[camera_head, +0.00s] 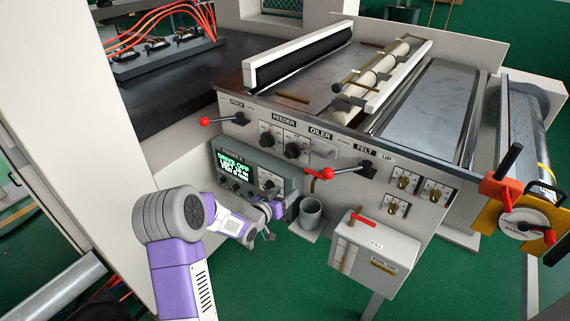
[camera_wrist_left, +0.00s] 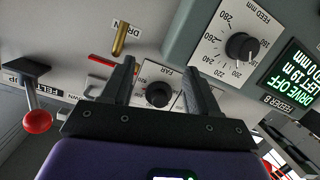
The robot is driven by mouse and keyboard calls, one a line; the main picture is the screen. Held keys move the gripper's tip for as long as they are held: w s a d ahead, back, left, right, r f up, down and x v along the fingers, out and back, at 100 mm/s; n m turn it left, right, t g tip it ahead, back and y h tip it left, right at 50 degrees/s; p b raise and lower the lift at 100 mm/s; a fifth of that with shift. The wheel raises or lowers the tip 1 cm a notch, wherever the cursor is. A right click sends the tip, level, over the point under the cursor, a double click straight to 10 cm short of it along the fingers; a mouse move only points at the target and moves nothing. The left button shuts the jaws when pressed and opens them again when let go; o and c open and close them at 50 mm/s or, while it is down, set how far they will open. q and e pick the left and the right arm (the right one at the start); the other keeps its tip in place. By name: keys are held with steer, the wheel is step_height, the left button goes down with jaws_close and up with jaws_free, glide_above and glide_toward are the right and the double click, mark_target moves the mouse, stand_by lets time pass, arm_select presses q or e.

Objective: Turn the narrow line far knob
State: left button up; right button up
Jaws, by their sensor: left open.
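The far knob (camera_wrist_left: 159,94) is a round black knob on a white dial plate marked FAR, in the left wrist view. In the head view, the black knob under the oiler label (camera_head: 292,150) appears to be the same one. My left gripper (camera_head: 270,217) is open and empty, low in front of the grey feeder box and below the knobs. In the left wrist view its black fingers (camera_wrist_left: 158,85) frame the far knob, with a gap on both sides. The head view shows the gripper apart from the panel. My right gripper is out of view.
The feeder box (camera_head: 255,180) has a lit display and a large dial knob (camera_wrist_left: 241,46). A red-ball felt lever (camera_head: 327,173) and a grey cup (camera_head: 310,212) are to its right. Another red-ball lever (camera_head: 204,122) is upper left. A brass fitting (camera_wrist_left: 122,38) stands near the fingers.

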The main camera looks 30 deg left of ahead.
mark_target(288, 155)
arm_select(q)
steer(key=a+r+m+t, duration=0.15)
steer(key=a+r, duration=0.25)
steer(key=r, duration=0.4)
steer(key=shift+t, duration=0.45)
steer(key=w+b, duration=0.1)
steer(key=w, duration=0.7)
steer(key=shift+f+b, duration=0.15)
steer(key=shift+b, duration=0.2)
steer(key=c, duration=1)
steer(key=shift+c, duration=0.2)
steer(key=shift+n, duration=0.35)
